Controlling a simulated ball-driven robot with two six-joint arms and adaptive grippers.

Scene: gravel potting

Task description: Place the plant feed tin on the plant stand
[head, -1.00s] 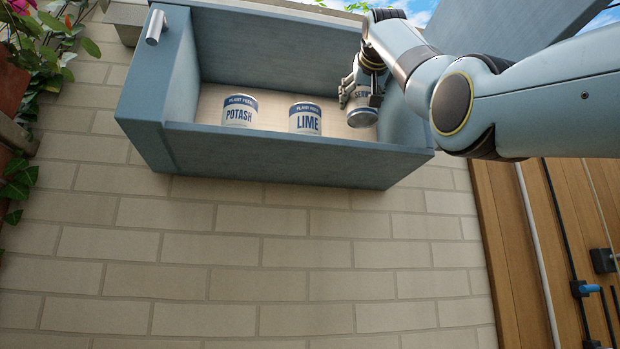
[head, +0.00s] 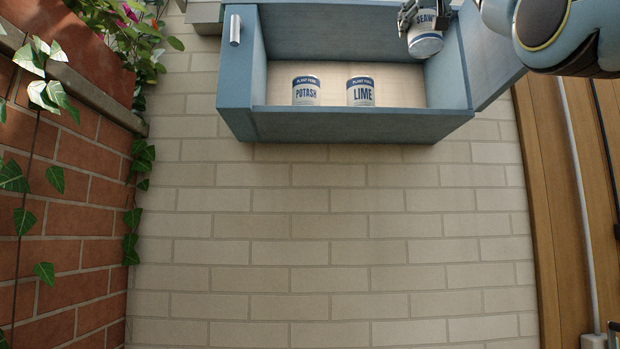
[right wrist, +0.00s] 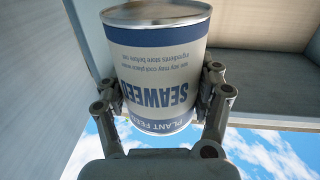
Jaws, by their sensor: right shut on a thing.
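My right gripper (head: 428,16) is shut on the seaweed plant feed tin (head: 425,42), white with a blue band. It holds the tin at the right end of the open blue wall cabinet (head: 360,128), above the cabinet floor. The right wrist view shows the tin (right wrist: 160,70) between both fingers (right wrist: 165,100), its lettering upside down in that picture. A potash tin (head: 306,92) and a lime tin (head: 360,92) stand inside the cabinet. My left gripper is not in view. I see no plant stand.
The cabinet's door (head: 490,50) hangs open at the right, close to my right arm. A pale brick wall (head: 330,240) lies below. A red brick planter wall (head: 60,220) with ivy stands left, and wooden boards (head: 560,200) stand right.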

